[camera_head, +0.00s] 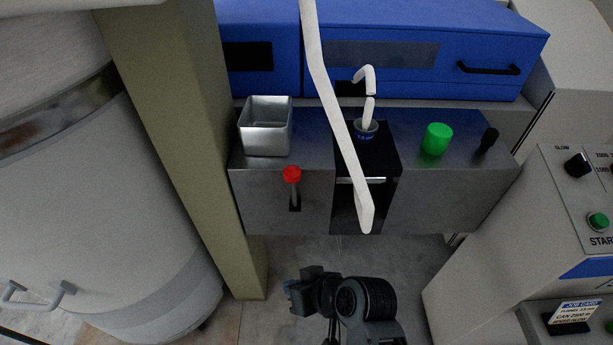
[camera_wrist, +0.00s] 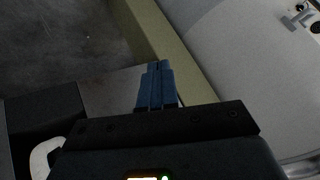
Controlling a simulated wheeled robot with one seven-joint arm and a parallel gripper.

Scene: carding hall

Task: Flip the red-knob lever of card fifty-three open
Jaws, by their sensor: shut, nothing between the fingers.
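The red-knob lever (camera_head: 292,175) sits on the left part of the grey metal front panel, in the head view. Its short stem runs down into a dark slot (camera_head: 295,203), with the red knob at the top. My gripper (camera_head: 293,287) is below the panel, well apart from the lever, over the floor. The lever does not show in the wrist view. No card number is readable on this machine.
An olive post (camera_head: 190,140) stands left of the panel, beside a large grey can (camera_head: 90,190). A metal tin (camera_head: 266,128) and a green button (camera_head: 436,138) sit on top. A white sliver (camera_head: 340,110) hangs across the dark middle section. A control console (camera_head: 560,210) stands right.

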